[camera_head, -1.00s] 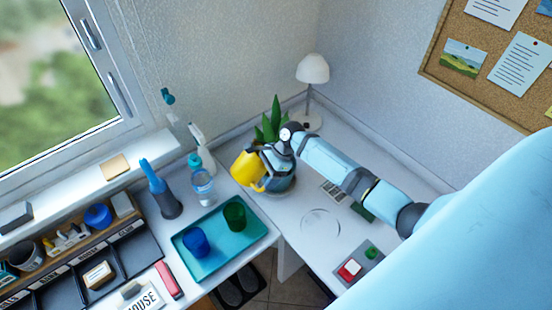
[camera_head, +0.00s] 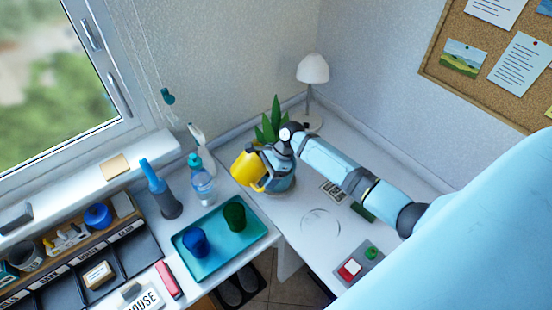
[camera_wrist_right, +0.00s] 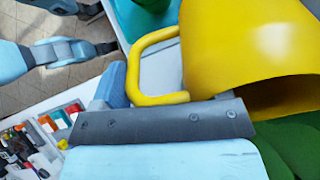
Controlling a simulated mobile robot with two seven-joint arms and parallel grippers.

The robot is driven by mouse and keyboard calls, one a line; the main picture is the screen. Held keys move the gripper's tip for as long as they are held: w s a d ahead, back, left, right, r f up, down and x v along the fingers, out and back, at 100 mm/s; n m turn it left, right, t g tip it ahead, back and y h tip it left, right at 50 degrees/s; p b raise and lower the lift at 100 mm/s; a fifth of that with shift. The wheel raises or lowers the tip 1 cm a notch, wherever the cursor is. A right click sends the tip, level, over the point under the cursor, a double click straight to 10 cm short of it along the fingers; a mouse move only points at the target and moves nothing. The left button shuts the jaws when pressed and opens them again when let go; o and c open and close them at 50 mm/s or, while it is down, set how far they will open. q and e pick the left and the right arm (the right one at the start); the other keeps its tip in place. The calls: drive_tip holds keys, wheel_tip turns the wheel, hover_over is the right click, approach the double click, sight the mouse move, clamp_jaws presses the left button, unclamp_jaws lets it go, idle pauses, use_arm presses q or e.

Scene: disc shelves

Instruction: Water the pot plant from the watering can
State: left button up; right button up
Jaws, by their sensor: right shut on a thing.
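The yellow watering can (camera_head: 248,168) is held tilted beside the pot plant (camera_head: 269,124) in the corner of the desk. My right gripper (camera_head: 266,180) is shut on its handle. In the right wrist view the can's yellow body (camera_wrist_right: 245,45) and looped handle (camera_wrist_right: 142,72) fill the upper right, with the gripper (camera_wrist_right: 150,112) across the handle's lower end. Green leaves (camera_wrist_right: 295,145) show below the can there. My right wrist and the can hide most of the pot, and the spout is not clearly seen. My left gripper is out of view.
A teal tray (camera_head: 222,262) with a blue cup (camera_head: 195,242) and a green cup (camera_head: 235,215) lies in front. A spray bottle (camera_head: 202,183) stands left of the can. A white lamp (camera_head: 312,72) stands behind the plant.

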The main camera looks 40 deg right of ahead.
sight(255, 187)
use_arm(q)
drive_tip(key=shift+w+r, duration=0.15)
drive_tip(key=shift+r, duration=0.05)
use_arm(e)
drive_tip(key=shift+r, duration=0.1)
drive_tip(key=a+f+h, duration=0.2)
drive_tip(key=h, duration=0.1)
drive_tip(key=a+h, duration=0.1)
drive_tip(key=shift+w+a+f+g, duration=0.3)
drive_tip(key=shift+a+f, duration=0.05)
drive_tip(key=shift+f, duration=0.05)
wheel_tip(255, 187, down, 6)
drive_tip(key=a+h+b, duration=0.1)
drive_tip(key=a+h, duration=0.1)
use_arm(q)
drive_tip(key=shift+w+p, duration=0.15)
drive_tip(key=shift+p, duration=0.4)
use_arm(e)
drive_tip(key=r+h, duration=0.1)
drive_tip(key=r, duration=0.2)
drive_tip(key=a+r+h, duration=0.1)
drive_tip(key=shift+w+a+r+g+h, duration=0.1)
drive_tip(key=shift+w+r+g+h, duration=0.05)
drive_tip(key=shift+w+g+h, duration=0.15)
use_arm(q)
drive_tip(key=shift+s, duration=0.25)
